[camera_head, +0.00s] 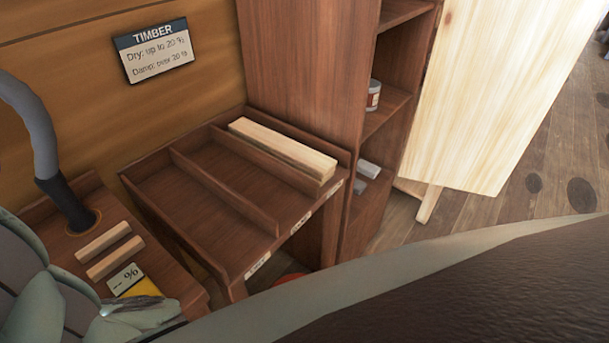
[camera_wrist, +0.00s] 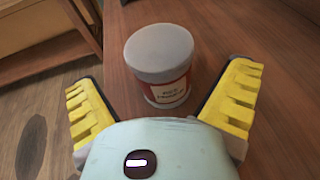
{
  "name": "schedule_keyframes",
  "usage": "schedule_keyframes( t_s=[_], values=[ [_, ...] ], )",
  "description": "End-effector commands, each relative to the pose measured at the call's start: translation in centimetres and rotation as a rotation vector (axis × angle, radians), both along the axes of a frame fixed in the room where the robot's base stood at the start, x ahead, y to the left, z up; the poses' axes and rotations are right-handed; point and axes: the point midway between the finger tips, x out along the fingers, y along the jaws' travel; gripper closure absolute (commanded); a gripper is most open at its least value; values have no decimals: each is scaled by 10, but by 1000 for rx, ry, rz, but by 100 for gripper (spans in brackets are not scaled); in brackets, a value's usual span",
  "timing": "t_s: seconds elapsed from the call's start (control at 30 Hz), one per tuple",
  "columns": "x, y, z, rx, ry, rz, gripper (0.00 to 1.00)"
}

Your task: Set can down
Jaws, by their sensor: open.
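In the wrist view, a can (camera_wrist: 165,75) with a grey lid and a red and white label stands upright on a reddish-brown wooden surface (camera_wrist: 275,70). The label's words are too blurred to read surely. My gripper (camera_wrist: 163,88) is open, with one yellow-padded finger on each side of the can. Gaps show between the can and both fingers. In the head view, a small can (camera_head: 374,95) stands on a shelf of the tall wooden cabinet (camera_head: 305,75). I cannot tell if it is the same can. I cannot make out my gripper's fingers there.
A divided wooden rack (camera_head: 225,185) holds pale timber (camera_head: 283,150). On the bench at left lie two short wood pieces (camera_head: 108,248) near a yellow device (camera_head: 135,283) with a display. A pale board (camera_head: 500,90) stands right of the cabinet. Grey pieces (camera_head: 366,172) lie on a lower shelf.

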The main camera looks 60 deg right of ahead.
Motion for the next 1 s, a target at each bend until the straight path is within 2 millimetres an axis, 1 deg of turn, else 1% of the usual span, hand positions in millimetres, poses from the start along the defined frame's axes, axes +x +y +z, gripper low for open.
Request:
schedule_keyframes(
  t_s=[0.03,0.13,0.27,0.3,0.5,0.8,0.87,0.9,0.97,1.0],
  values=[
    [-2,-10,0,-4,-1,-4,0],
    [-6,-27,4,-3,0,-8,0],
    [-14,-45,11,-3,3,-3,0],
    [-13,-50,13,-3,2,-7,0],
    [-18,-64,19,-1,0,-5,0],
    [-20,-69,21,2,7,-3,0],
    [-22,-69,22,23,47,-8,0],
    [-25,-68,23,56,105,-12,0],
    [-31,-68,29,149,252,-23,0],
    [-37,-67,37,239,386,-22,0]
  ],
)
